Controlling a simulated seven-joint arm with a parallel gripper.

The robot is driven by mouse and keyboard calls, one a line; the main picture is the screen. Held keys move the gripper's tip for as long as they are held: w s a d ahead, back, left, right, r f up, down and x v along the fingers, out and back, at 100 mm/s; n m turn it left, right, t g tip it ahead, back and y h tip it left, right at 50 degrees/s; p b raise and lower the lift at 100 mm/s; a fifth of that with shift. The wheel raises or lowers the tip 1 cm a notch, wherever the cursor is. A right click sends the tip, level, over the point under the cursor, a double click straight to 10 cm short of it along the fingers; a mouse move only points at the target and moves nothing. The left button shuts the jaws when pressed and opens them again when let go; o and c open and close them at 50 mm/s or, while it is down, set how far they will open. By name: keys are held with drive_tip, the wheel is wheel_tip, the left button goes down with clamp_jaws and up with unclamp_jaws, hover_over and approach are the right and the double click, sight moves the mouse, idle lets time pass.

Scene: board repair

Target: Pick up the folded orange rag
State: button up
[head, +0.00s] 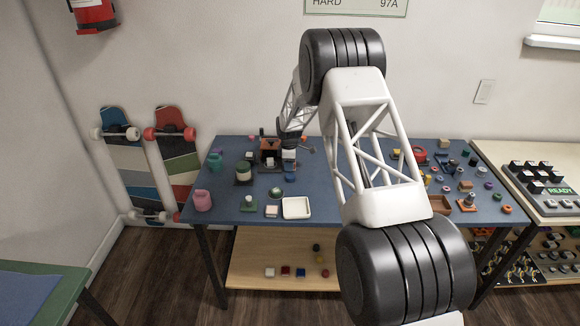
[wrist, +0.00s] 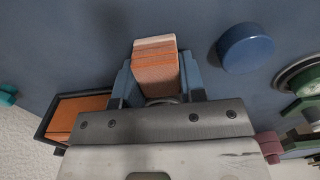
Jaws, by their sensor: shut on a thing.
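The folded orange rag (wrist: 157,72) is a thick layered block with a pale top edge, in the middle of the wrist view. My gripper (wrist: 158,82) is shut on it, with one blue finger on each side. In the head view my gripper (head: 289,160) is over the back of the blue table, left of centre. I cannot make out the held rag there. The gripper's body hides the rag's near end in the wrist view.
A dark box with orange contents (wrist: 75,112) is left of my gripper. A blue round piece (wrist: 247,47) lies to the right.

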drive_tip(key=shift+r, duration=0.1)
drive_tip(key=shift+r, duration=0.85)
wheel_tip(320, 180, up, 2)
drive_tip(key=s+d, duration=0.1)
drive_tip(key=s, duration=0.4)
drive_tip(key=s+d, duration=0.1)
drive_tip(key=s, duration=0.4)
drive_tip(key=s+d+r, duration=0.1)
drive_tip(key=s, duration=0.4)
drive_tip(key=shift+s+d, duration=0.2)
drive_tip(key=shift+s, duration=0.15)
drive_tip(key=o, duration=0.5)
drive_tip(key=c, duration=0.3)
drive_tip(key=a+r, duration=0.2)
drive_tip(key=a, duration=0.1)
drive_tip(key=s+a+r, duration=0.1)
drive_tip(key=a+r, duration=0.2)
drive_tip(key=shift+s+a+r, duration=0.1)
drive_tip(key=shift+a+r, duration=0.05)
drive_tip(key=shift+r, duration=0.1)
drive_tip(key=shift+c, duration=0.2)
